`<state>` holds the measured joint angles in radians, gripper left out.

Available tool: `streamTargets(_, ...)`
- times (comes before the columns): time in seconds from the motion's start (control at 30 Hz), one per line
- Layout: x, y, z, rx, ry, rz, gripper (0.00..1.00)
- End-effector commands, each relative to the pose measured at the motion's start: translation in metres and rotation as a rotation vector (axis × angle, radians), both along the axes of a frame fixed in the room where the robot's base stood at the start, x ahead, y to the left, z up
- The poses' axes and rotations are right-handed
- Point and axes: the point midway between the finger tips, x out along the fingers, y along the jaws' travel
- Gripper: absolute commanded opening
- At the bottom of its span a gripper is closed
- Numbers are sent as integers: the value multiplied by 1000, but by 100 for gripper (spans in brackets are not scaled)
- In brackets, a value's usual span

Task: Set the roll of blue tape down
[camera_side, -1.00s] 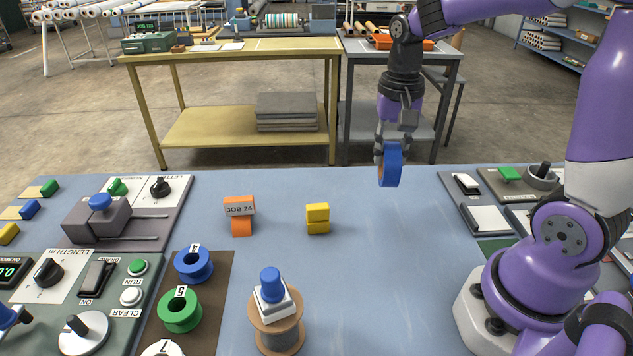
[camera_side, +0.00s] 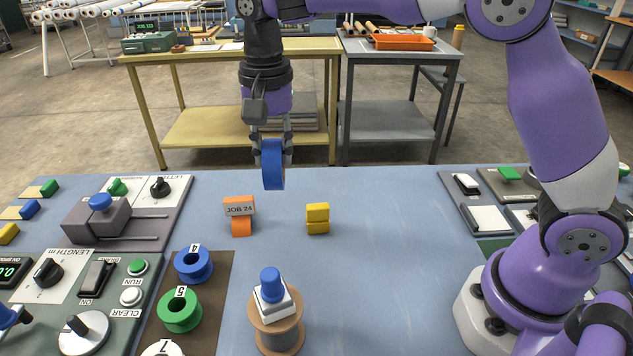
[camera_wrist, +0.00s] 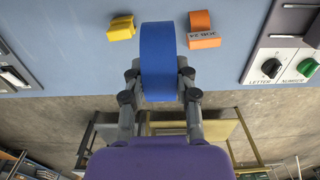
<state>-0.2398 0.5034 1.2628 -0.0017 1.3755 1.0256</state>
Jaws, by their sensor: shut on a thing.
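The roll of blue tape (camera_side: 273,164) is held upright in my gripper (camera_side: 272,148), in the air above the far part of the blue worktable. In the wrist view the blue tape (camera_wrist: 158,62) sits between the two fingers of my gripper (camera_wrist: 159,78), which are shut on it.
An orange block labelled JOB 24 (camera_side: 240,215) and a yellow block (camera_side: 317,218) stand on the table (camera_side: 380,260). The table's middle right is clear.

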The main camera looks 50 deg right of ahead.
Motion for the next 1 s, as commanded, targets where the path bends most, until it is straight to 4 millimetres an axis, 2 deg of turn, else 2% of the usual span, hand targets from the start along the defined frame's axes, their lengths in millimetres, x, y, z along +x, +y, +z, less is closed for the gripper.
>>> streamTargets(0.3, 38, -65, -46, -1, 4, -6, 0)
streamTargets(0.43, 51, -85, -60, 0, 1, -4, 0)
streamTargets(0.63, 56, -95, -72, 0, 1, 0, 0)
streamTargets(0.83, 56, -95, -102, 0, 1, 0, 0)
streamTargets(1.0, 56, -94, -106, 0, -1, 0, 0)
